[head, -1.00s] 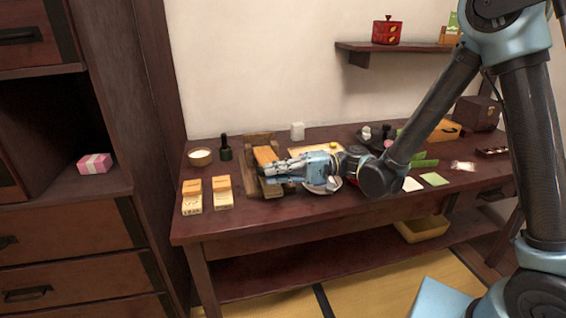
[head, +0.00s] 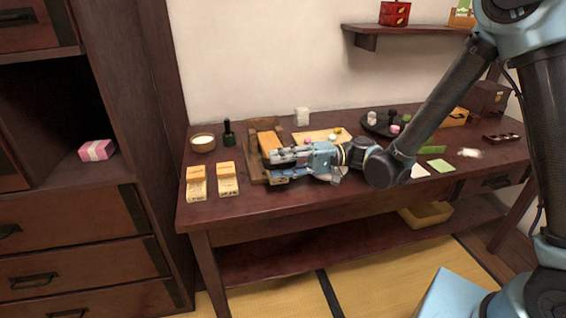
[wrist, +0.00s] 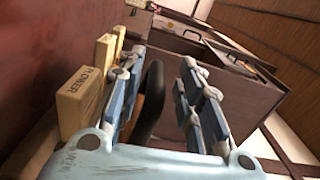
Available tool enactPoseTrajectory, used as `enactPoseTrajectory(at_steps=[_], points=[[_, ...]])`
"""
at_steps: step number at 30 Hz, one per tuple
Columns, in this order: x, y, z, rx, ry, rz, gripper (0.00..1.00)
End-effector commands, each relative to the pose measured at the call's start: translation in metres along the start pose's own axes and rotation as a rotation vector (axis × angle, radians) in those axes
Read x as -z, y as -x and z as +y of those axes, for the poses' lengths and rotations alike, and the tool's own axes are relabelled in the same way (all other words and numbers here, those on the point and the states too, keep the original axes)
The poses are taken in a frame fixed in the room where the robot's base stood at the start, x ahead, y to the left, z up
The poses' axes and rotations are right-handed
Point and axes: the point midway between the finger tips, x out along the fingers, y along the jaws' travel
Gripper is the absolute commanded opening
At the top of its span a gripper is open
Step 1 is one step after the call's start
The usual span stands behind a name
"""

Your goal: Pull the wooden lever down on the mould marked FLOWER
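The mould marked FLOWER (wrist: 78,100) is a pale wooden block close beside my left finger in the wrist view. In the head view, a pale block end (head: 278,181) shows just below my gripper, at the front of a dark wooden frame with an orange-brown wooden piece (head: 268,141). My gripper (head: 275,163) is at this frame, reaching in from the right. In the wrist view my gripper (wrist: 162,95) has its fingers apart. A dark, rounded bar (wrist: 150,95), seemingly the lever, shows between them, nearer the left finger; I cannot tell if they touch.
Two more pale moulds (head: 196,182) (head: 227,179) stand left of the frame on the dark table (head: 300,207). A green bottle (head: 229,134) and a bowl (head: 203,143) are behind them. A plate, tray and green pieces lie right, behind my arm.

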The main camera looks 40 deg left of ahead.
Motion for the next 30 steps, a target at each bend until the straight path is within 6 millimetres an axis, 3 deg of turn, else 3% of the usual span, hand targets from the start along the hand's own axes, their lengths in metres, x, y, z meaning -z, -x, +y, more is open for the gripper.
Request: enactPoseTrajectory(at_steps=[11,30], points=[[-0.001,0.008,0.0,0.001,0.0,-0.003,0.33],[0.001,0.106,0.001,0.001,-0.001,0.0,0.33]])
